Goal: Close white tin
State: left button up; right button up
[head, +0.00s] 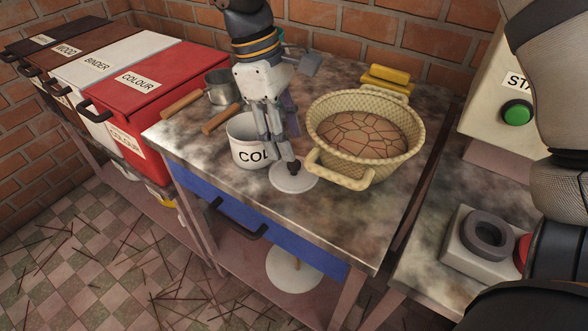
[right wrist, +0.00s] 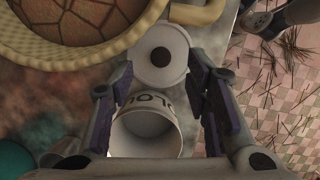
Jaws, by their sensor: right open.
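The white tin (head: 243,150) stands upright on the worktable, with dark lettering on its side starting "COL". Its top is open, and its empty-looking inside shows in the right wrist view, where the tin (right wrist: 146,133) is low in the picture. A round white lid (head: 293,180) with a dark knob lies beside the tin, towards the basket. The lid (right wrist: 160,62) also shows in the right wrist view, between and beyond the fingers. My right gripper (head: 279,150) is open and empty, pointing down above the lid and tin. My left gripper is not in view.
A woven basket (head: 330,112) stands right of the lid. A metal pot (head: 219,88) and wooden handles (head: 182,105) are behind and left of the tin. Red (head: 152,80) and white bins line the left. The worktable's front area (head: 345,225) is clear.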

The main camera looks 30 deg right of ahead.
aim_at(294, 163)
jog(key=x, duration=0.5)
jog(key=shift+a+f, duration=0.15)
jog(key=shift+w, duration=0.1)
jog(key=c, duration=0.8)
jog(key=shift+c, duration=0.2)
jog(key=shift+r, duration=0.5)
jog(key=s+a, duration=0.2)
jog(key=a, duration=0.3)
jog(key=s+a, duration=0.2)
jog(key=a, duration=0.4)
jog(key=s+a, duration=0.3)
jog(key=a, duration=0.2)
jog(key=shift+a+r, duration=0.3)
jog(key=shift+a, duration=0.05)
